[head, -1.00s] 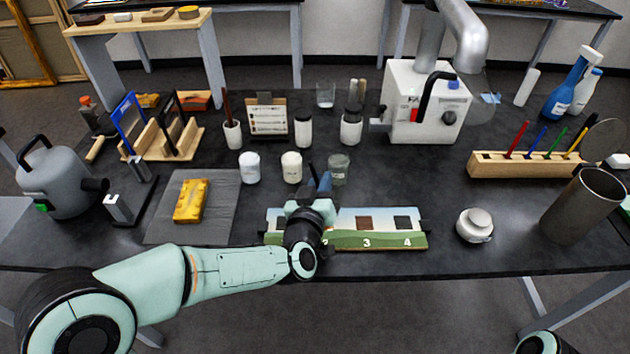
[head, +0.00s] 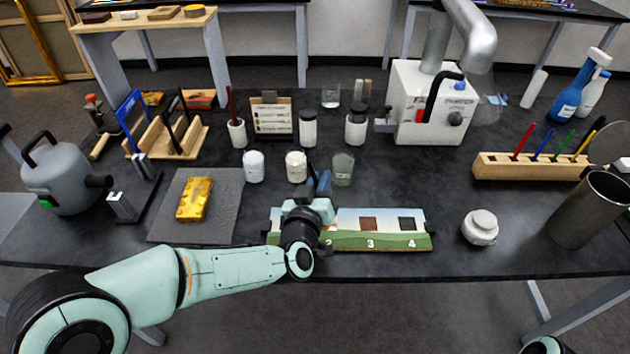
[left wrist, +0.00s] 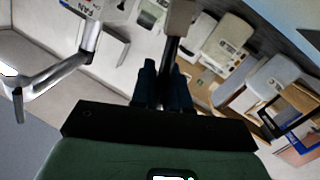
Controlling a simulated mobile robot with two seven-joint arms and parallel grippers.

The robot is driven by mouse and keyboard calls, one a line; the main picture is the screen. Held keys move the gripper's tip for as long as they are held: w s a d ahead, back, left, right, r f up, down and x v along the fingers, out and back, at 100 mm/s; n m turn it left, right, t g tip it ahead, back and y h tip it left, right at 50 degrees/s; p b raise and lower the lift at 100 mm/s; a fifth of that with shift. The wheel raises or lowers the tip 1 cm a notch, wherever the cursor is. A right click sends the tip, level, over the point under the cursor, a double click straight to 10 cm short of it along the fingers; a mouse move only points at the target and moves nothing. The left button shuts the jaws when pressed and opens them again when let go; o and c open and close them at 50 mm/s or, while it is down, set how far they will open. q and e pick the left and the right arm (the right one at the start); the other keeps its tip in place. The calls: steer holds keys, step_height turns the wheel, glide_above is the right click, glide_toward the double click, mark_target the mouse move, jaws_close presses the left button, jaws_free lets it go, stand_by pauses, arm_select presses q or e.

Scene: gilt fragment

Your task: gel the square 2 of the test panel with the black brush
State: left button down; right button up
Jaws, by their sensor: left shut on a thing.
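The test panel (head: 385,243) lies near the front edge of the dark table. Its squares 3 (head: 369,224) and 4 (head: 407,224) show brown and dark patches. My left gripper (head: 318,184) is over the panel's left part, and the hand and wrist hide most of squares 1 and 2. It is shut on the black brush; the dark handle shows between the fingers in the left wrist view (left wrist: 171,52), with a beige-grey part beyond. Whether the brush touches the panel is hidden. My right gripper is out of view.
White jars (head: 296,165) and a glass beaker (head: 343,168) stand just behind the panel. A grey mat (head: 226,205) with a yellow block (head: 195,199) lies left. A round white pot (head: 480,227), metal cylinder (head: 585,210) and wooden brush rack (head: 530,168) are right.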

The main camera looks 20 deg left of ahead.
mark_target(313, 169)
arm_select(q)
steer(key=shift+w+d+f, duration=0.1)
steer(key=shift+w+d, duration=0.05)
steer(key=shift+d, duration=0.4)
steer(key=shift+s+a+b, duration=0.2)
steer(key=shift+a, duration=0.45)
steer(key=shift+s+a+b, duration=0.2)
steer(key=shift+a, duration=0.45)
steer(key=shift+r+p, duration=1.65)
steer(key=shift+r, duration=0.5)
